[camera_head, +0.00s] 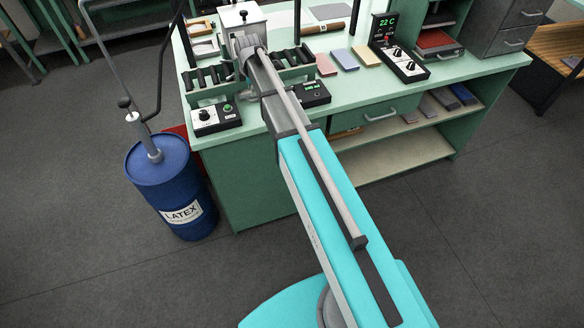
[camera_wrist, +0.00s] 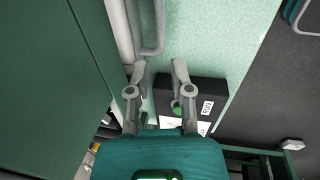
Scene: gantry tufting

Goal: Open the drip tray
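No thing marked as the drip tray can be made out in the head view, where my arm covers the middle of the roller machine (camera_head: 208,78). In the wrist view a grey loop handle (camera_wrist: 160,25) stands out beside a pale strip (camera_wrist: 122,30). It may be the drip tray's handle, but I cannot tell for sure. My gripper (camera_wrist: 160,66) is open and its two fingers are apart with nothing seen between them. The fingertips are close to the handle's near end in the picture; whether they touch it I cannot tell. In the head view my arm hides the fingers.
A black control box (camera_wrist: 205,92) with a green button lies close by the right finger. A large green panel (camera_wrist: 45,70) fills the left of the wrist view. A blue latex drum (camera_head: 170,185) stands left of the green bench (camera_head: 255,180). A meter (camera_head: 398,55) stands right.

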